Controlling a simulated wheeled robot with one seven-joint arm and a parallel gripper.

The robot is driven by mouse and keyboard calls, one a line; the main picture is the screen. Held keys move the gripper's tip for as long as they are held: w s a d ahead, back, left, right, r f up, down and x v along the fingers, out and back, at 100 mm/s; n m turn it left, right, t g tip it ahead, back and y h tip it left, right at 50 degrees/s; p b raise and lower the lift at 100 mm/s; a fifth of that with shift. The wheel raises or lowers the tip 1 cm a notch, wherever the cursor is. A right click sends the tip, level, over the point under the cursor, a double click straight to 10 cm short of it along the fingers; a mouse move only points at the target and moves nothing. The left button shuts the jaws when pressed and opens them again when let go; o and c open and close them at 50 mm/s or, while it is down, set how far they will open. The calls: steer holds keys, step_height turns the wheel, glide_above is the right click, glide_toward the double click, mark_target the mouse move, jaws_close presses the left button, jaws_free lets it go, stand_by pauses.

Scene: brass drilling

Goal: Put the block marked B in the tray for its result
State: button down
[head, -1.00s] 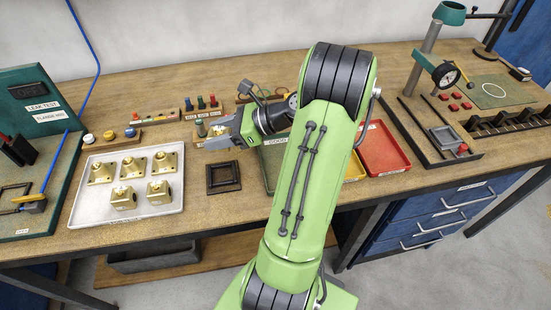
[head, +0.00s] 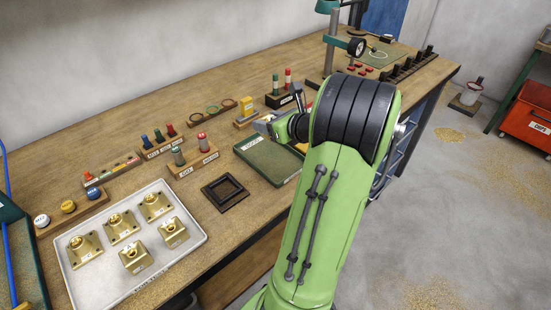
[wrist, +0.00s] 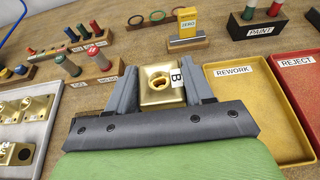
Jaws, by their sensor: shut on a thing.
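My gripper (wrist: 162,88) is shut on a brass block (wrist: 160,75) with a round hole and a label B, in the wrist view. In the head view my gripper (head: 262,122) is above the bench near the far end of the green tray (head: 282,180); the held block cannot be made out there. In the wrist view the yellow REWORK tray (wrist: 262,118) lies just right of the block, and the red REJECT tray (wrist: 300,85) is further right. My arm hides most of these two in the head view.
Several brass blocks stand in a pale tray (head: 190,254) at left. A dark square frame (head: 225,191) lies between it and the green tray. A gauge stand (head: 193,160), a yellow ZERO block (wrist: 187,22) and a PAINT marker stand (wrist: 258,28) stand behind.

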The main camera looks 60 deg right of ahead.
step_height(320, 180, down, 9)
steer(key=b, duration=0.4)
steer(key=shift+r, duration=0.15)
steer(key=shift+c, duration=2.2)
jaws_free()
